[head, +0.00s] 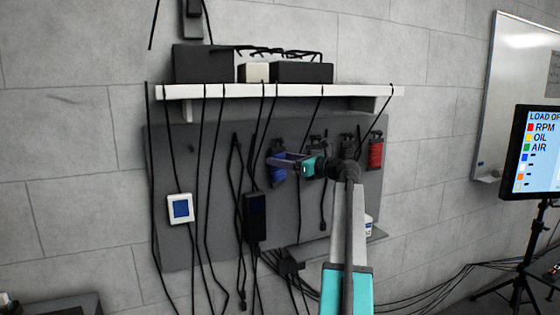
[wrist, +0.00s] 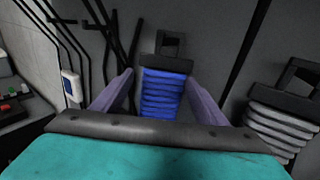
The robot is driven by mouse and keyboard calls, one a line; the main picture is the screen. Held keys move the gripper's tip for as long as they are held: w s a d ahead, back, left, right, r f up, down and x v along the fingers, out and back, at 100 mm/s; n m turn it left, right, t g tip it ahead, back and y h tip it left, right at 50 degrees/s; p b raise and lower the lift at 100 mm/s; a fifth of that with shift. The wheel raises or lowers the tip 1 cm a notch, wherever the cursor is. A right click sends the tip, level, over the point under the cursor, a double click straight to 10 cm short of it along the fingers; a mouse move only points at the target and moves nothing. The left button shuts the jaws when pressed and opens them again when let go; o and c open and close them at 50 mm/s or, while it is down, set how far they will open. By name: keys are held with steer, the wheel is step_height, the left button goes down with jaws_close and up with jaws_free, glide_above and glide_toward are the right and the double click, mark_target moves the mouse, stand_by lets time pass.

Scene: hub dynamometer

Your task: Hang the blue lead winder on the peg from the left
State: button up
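The blue lead winder (head: 278,174) is upright against the grey board, at the left end of a row of winders. In the wrist view the blue winder (wrist: 164,92) shows ribbed blue windings under a black handle with a square opening. My gripper (head: 279,160) is at the winder; in the wrist view its two purple fingers (wrist: 160,84) stand open on either side of it. A gap shows on the left; contact on the right is unclear. I cannot make out a peg, or whether the handle hangs on one.
A grey-white winder (wrist: 283,128) is close on the right in the wrist view. A red winder (head: 375,153) is at the row's right end. Black cables hang from the white shelf (head: 225,91) left of my gripper. A white-framed blue device (head: 180,208) hangs further left.

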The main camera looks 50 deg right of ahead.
steer(key=shift+d+r, duration=0.1)
steer(key=shift+d, duration=0.2)
steer(key=shift+s+d, duration=0.15)
steer(key=shift+s, duration=0.35)
steer(key=s+d+b, duration=0.1)
steer(key=s+b, duration=0.1)
steer(key=s, duration=1)
steer(key=shift+s, duration=0.35)
steer(key=shift+d, duration=0.1)
